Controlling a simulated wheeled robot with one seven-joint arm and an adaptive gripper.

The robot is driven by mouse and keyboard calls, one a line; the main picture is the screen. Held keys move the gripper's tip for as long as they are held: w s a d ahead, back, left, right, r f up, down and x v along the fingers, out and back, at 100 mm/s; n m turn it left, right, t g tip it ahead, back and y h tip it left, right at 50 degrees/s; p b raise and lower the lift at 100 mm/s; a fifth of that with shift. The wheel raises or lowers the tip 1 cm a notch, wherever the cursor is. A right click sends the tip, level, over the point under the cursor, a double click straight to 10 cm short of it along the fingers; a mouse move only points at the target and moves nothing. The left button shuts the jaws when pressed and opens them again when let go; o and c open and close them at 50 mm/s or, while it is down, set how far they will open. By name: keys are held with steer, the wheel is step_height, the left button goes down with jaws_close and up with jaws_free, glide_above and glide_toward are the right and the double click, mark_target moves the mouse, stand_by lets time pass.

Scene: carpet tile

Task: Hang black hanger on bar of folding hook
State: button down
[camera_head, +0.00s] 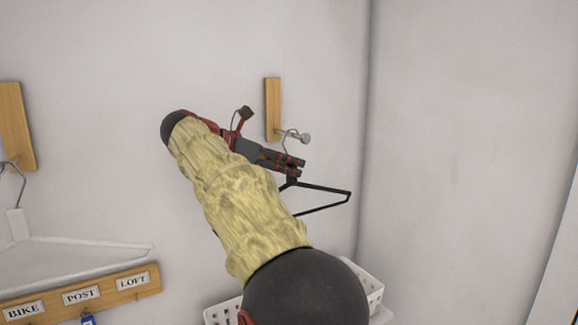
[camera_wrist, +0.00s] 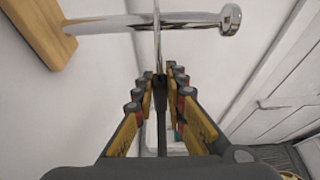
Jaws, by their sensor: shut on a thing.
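The black hanger (camera_head: 325,188) hangs below my gripper (camera_head: 295,163), its left part hidden behind my arm. My gripper is shut on the hanger's neck, and the dark neck (camera_wrist: 160,95) also shows between the fingers in the wrist view. The folding hook has a wooden plate (camera_head: 272,105) on the wall and a metal bar (camera_head: 298,136) with a round end knob. The hanger's silver hook (camera_wrist: 157,40) crosses the bar (camera_wrist: 195,19) about mid-length in the wrist view. I cannot tell whether it rests on the bar or is only beside it.
At left, a white hanger (camera_head: 80,241) hangs from another wooden wall hook (camera_head: 17,125). Below it is a wooden rail (camera_head: 105,292) with BIKE, POST and LOFT labels. A white basket (camera_head: 372,290) stands below my arm. The wall corner is to the right; the wall there is bare.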

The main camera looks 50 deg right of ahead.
steer(key=c, duration=1.8)
jaws_free()
steer(key=shift+o, duration=0.3)
steer(key=shift+a, duration=0.1)
steer(key=v, duration=1.2)
